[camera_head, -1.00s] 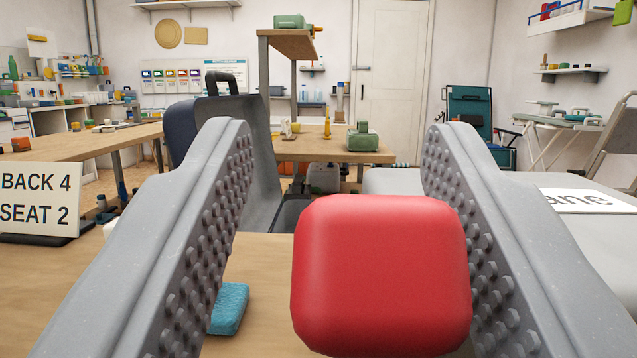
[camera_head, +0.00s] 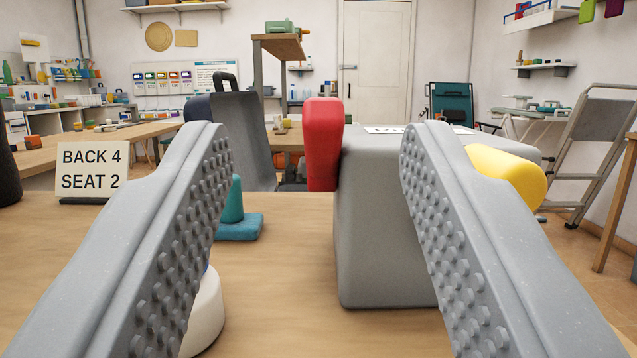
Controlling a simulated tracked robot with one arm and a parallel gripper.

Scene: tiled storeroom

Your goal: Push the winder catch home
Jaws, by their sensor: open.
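A grey rounded box (camera_head: 375,240) stands on the wooden table, partly behind the right jaw. A red block-like part (camera_head: 323,145) sits at its upper left edge, upright, and a yellow rounded part (camera_head: 510,172) shows at its right. I cannot tell from its look which part is the winder catch. My gripper (camera_head: 317,130) is open and empty. Its two grey studded jaws reach forward, with the red part seen beyond and between them, apart from both. The right jaw hides part of the box's front and the inner end of the yellow part.
A teal piece on a flat base (camera_head: 240,229) and a white round object (camera_head: 205,315) stand beside the left jaw, partly hidden. A sign reading BACK 4 SEAT 2 (camera_head: 91,170) stands at left. The tabletop left of the box is mostly bare.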

